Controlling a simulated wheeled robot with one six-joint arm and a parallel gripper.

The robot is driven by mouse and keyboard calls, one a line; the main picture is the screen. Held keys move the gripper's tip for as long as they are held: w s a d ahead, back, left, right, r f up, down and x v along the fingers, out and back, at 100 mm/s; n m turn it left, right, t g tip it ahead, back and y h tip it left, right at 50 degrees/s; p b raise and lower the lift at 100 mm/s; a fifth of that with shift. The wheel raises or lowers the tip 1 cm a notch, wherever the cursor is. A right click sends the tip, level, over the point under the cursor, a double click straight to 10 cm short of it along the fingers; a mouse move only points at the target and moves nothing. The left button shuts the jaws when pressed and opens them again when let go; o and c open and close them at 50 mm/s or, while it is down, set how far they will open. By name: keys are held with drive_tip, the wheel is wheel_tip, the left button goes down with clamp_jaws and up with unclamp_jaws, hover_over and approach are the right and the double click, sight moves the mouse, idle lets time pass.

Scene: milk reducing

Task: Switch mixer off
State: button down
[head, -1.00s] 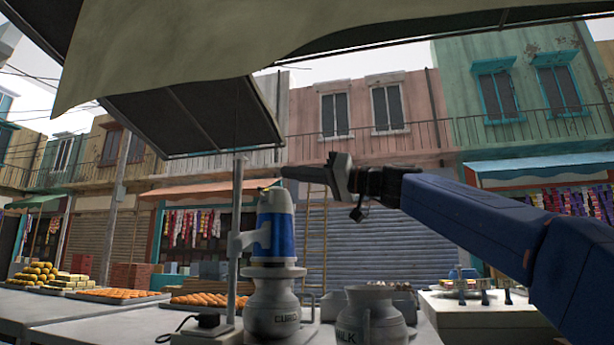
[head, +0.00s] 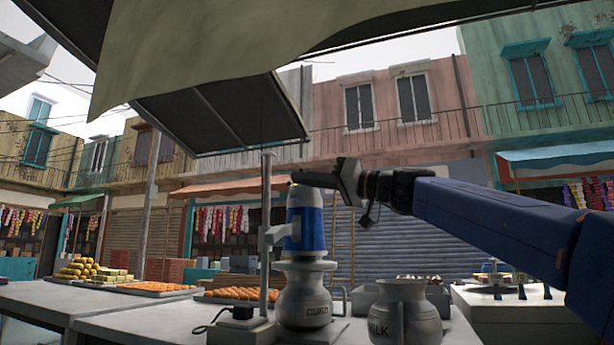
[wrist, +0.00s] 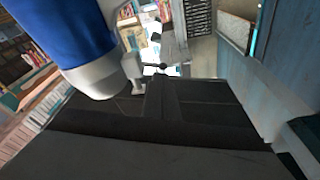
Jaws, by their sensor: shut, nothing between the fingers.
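The mixer (head: 304,228) has a blue and silver motor body clamped to an upright metal post (head: 265,222). It stands over a grey pot marked CURD (head: 304,303). My gripper (head: 294,178) is shut and empty, its fingertips at the mixer's top in the head view. Whether they touch it I cannot tell. In the wrist view, the mixer's blue and silver body (wrist: 62,40) fills the upper left, beside my dark closed fingers (wrist: 157,88). The switch is not clearly seen; the fingers partly cover the mixer's top.
A grey MILK jug (head: 405,318) stands right of the curd pot. A black plug (head: 242,312) sits on the base left of the pot. Trays of orange food (head: 150,287) and yellow stacks lie farther left. A canopy (head: 230,60) hangs above. Another counter (head: 520,305) stands at right.

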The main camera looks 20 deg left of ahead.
drive_tip(key=shift+s+f+n, duration=0.1)
drive_tip(key=shift+f+n, duration=0.1)
drive_tip(key=shift+n, duration=0.8)
drive_tip(key=n, duration=0.2)
drive_tip(key=n+g, duration=0.1)
drive_tip(key=f+n+g, duration=0.1)
drive_tip(key=n, duration=0.1)
drive_tip(key=shift+s+f+n, duration=0.1)
drive_tip(key=shift+s+n, duration=0.2)
drive_tip(key=s+d+r, duration=0.1)
drive_tip(key=d, duration=1)
drive_tip(key=shift+s+d+r, duration=0.15)
drive_tip(key=shift+s+d, duration=0.05)
drive_tip(key=shift+d, duration=0.05)
idle(0.4)
